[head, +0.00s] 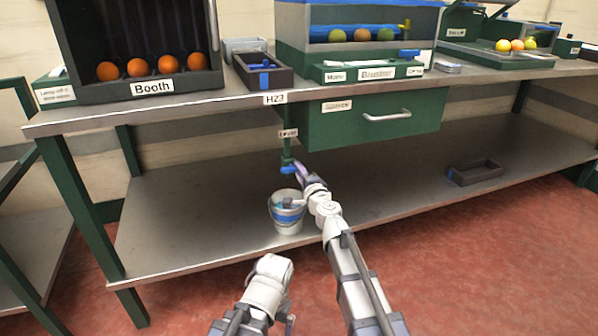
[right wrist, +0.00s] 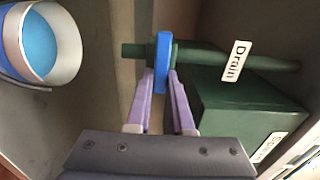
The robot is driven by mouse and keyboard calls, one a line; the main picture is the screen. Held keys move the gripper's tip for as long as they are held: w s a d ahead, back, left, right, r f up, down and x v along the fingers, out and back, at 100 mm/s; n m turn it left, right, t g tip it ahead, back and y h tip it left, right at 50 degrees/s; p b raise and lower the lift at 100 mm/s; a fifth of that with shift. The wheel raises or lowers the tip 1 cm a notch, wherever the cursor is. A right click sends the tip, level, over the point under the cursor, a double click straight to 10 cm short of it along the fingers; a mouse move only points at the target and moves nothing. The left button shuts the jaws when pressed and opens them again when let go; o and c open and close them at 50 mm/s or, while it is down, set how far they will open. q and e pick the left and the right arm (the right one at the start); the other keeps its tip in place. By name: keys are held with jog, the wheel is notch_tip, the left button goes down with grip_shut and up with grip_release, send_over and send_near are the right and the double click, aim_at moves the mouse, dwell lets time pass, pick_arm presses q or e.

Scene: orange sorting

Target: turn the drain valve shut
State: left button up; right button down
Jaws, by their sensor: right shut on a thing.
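The drain valve has a blue handle (right wrist: 163,60) on a green pipe (right wrist: 200,56) with a white "Drain" label (right wrist: 235,61). In the right wrist view the handle appears crosswise to the pipe. My right gripper (right wrist: 162,78) is shut on the handle, one purple finger on each side. In the head view the handle (head: 288,169) shows at the lower end of the pipe below the bench, partly hidden by my right gripper (head: 297,170). My left arm is folded at the bottom of the head view; its gripper cannot be made out.
A metal bucket (head: 287,218) with blue inside stands on the lower shelf (head: 190,215) below the valve; it also shows in the right wrist view (right wrist: 72,45). A green drawer box (head: 350,125) hangs right of the pipe. A dark tray (head: 474,174) lies further right on the shelf.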

jog(key=c, duration=0.8)
grip_release()
jog(key=v, duration=0.8)
